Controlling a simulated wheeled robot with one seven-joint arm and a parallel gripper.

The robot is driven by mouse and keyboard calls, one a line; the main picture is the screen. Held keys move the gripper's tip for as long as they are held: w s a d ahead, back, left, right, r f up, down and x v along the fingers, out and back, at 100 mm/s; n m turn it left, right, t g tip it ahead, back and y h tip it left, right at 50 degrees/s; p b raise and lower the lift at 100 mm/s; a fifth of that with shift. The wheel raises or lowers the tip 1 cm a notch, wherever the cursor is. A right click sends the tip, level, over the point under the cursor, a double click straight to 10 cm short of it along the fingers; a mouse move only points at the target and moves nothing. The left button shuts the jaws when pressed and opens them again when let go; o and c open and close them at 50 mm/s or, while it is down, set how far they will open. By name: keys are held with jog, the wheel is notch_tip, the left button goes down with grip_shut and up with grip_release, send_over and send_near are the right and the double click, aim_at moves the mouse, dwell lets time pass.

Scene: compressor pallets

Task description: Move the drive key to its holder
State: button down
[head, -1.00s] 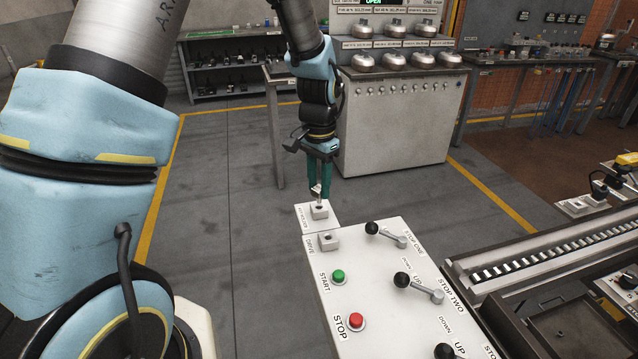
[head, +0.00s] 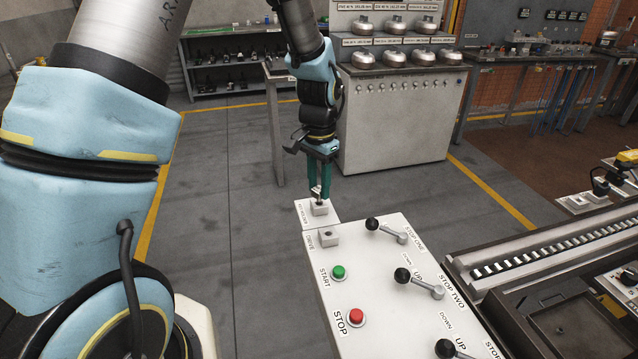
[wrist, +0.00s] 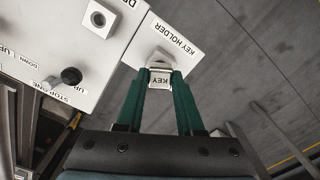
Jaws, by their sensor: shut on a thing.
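The drive key (wrist: 160,79) shows in the wrist view as a pale tag lettered KEY between my fingertips. In the head view the key (head: 317,192) is a small light piece at the ends of the green fingers. My gripper (head: 319,186) is shut on the key, pointing down over the key holder; it also shows in the wrist view (wrist: 160,76). The key holder (head: 319,208) is a small raised block on a white plate labelled KEY HOLDER (wrist: 173,38). The key's lower end meets the block; how deep it sits is hidden. The DRIVE socket (head: 328,237) is empty.
The white control panel (head: 350,285) adjoins the holder plate. It carries a green START button (head: 338,271), a red STOP button (head: 356,317) and black-knobbed levers (head: 402,276). A conveyor (head: 540,250) stands at right. Open floor lies left of the panel.

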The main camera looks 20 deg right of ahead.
aim_at(319, 188)
jog(key=shift+f+b, duration=0.45)
jog(key=shift+f, duration=0.5)
jog(key=shift+c, duration=2.3)
grip_release()
jog(key=shift+r, duration=0.1)
notch_tip(319, 188, up, 11)
jog(key=b, duration=0.1)
jog(key=shift+f+b, duration=0.2)
jog(key=shift+b, duration=0.1)
jog(key=a+f+n+t, duration=0.1)
jog(key=a+n, duration=0.7)
jog(key=a, duration=1.5)
jog(key=shift+a+n, duration=0.25)
jog(key=shift+n, duration=0.15)
jog(key=s+a+n, duration=0.1)
jog(key=a, duration=0.1)
jog(key=s+a+n, duration=0.1)
jog(key=a, duration=0.1)
jog(key=s+a+f+n, duration=0.1)
jog(key=s+a, duration=0.1)
jog(key=shift+a+f+t, duration=0.1)
jog(key=shift+a+t, duration=0.2)
jog(key=shift+a, duration=0.05)
